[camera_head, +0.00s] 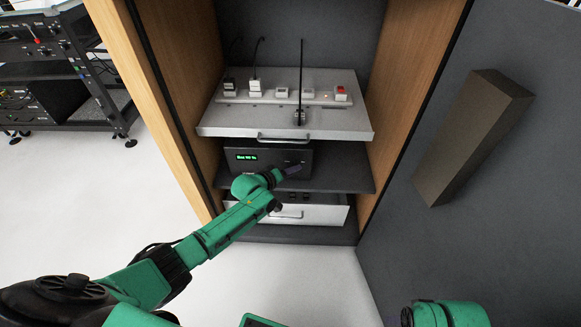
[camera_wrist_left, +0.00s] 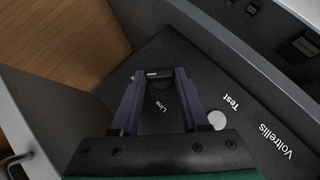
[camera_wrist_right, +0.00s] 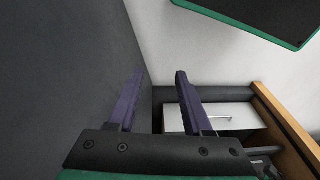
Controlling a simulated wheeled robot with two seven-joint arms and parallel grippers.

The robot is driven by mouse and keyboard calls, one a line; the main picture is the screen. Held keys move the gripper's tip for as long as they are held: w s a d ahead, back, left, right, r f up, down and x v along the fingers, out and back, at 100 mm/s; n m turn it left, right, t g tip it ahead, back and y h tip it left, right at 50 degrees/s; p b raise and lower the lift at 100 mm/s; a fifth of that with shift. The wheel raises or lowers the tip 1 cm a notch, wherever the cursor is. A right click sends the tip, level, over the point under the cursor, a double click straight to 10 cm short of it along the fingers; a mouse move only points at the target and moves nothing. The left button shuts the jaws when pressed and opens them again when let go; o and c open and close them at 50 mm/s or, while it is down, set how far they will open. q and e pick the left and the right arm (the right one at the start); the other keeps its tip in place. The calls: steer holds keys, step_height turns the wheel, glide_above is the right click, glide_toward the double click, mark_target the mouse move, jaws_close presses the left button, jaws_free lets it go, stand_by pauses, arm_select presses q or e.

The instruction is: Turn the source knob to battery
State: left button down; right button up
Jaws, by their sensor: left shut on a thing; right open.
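A black device (camera_head: 240,158) with a green lit display stands on the middle shelf of the cabinet. My left gripper (camera_head: 297,169) reaches its front panel on the right side. In the left wrist view, the fingers of my left gripper (camera_wrist_left: 159,73) are closed around a small dark knob (camera_wrist_left: 158,74) with a pale mark. My right gripper (camera_wrist_right: 161,75) is open and empty, away from the device, beside a grey surface.
Above the device is a pulled-out grey shelf (camera_head: 220,122) with a handle, bearing a power strip (camera_head: 262,98) with plugs. Below is a white drawer (camera_head: 325,213). A dark door (camera_head: 470,230) with a brown block (camera_head: 470,130) stands at right. An equipment rack (camera_head: 60,75) is at left.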

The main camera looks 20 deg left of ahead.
arm_select(q)
steer(key=shift+d+m+y+p, duration=0.1)
steer(key=shift+m+y+p, duration=0.2)
steer(key=shift+p, duration=0.4)
arm_select(e)
steer(key=shift+w+d+f, duration=0.1)
steer(key=shift+f, duration=1.25)
steer(key=shift+w+d+f, duration=0.1)
steer(key=shift+f, duration=1.25)
arm_select(q)
steer(key=shift+c, duration=2)
jaws_free()
steer(key=shift+r, duration=0.15)
arm_select(e)
steer(key=shift+r, duration=0.1)
arm_select(q)
steer(key=p+v, duration=0.7)
steer(key=v, duration=0.7)
arm_select(e)
steer(key=s+d+f+h, duration=0.1)
steer(key=s+d+f, duration=0.2)
steer(key=s+f, duration=0.6)
step_height(320, 180, down, 4)
steer(key=shift+d+r+g, duration=0.25)
steer(key=shift+d+g, duration=0.05)
arm_select(q)
steer(key=shift+s+r, duration=0.1)
steer(key=shift+r, duration=0.05)
arm_select(e)
steer(key=shift+s, duration=0.1)
